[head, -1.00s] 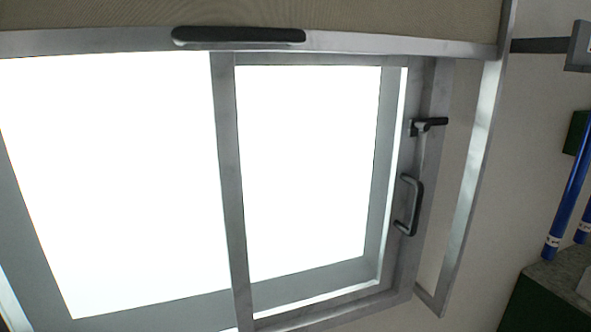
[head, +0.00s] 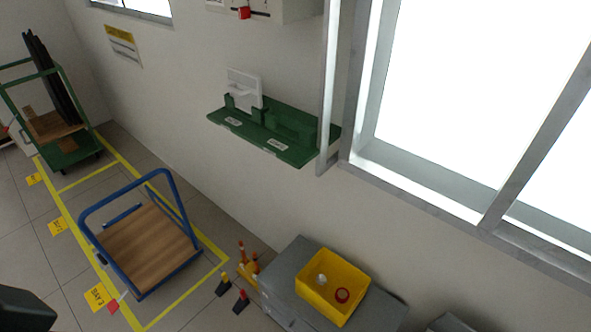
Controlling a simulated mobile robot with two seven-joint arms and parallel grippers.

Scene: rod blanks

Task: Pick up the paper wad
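I cannot clearly make out the paper wad. A small whitish thing (head: 321,281) lies in a yellow bin (head: 362,310) on a grey cabinet at the bottom centre; it is too small to tell whether it is the wad. A red ring-shaped thing (head: 342,295) lies beside it in the bin. Neither of my grippers can be made out in the head view.
A blue cart (head: 150,245) with a wooden deck stands on the yellow-marked floor. A green trolley (head: 62,150) stands farther back left. A green wall shelf (head: 265,136) is above. Cones (head: 248,265) stand beside the grey cabinet (head: 290,275). A window is at right.

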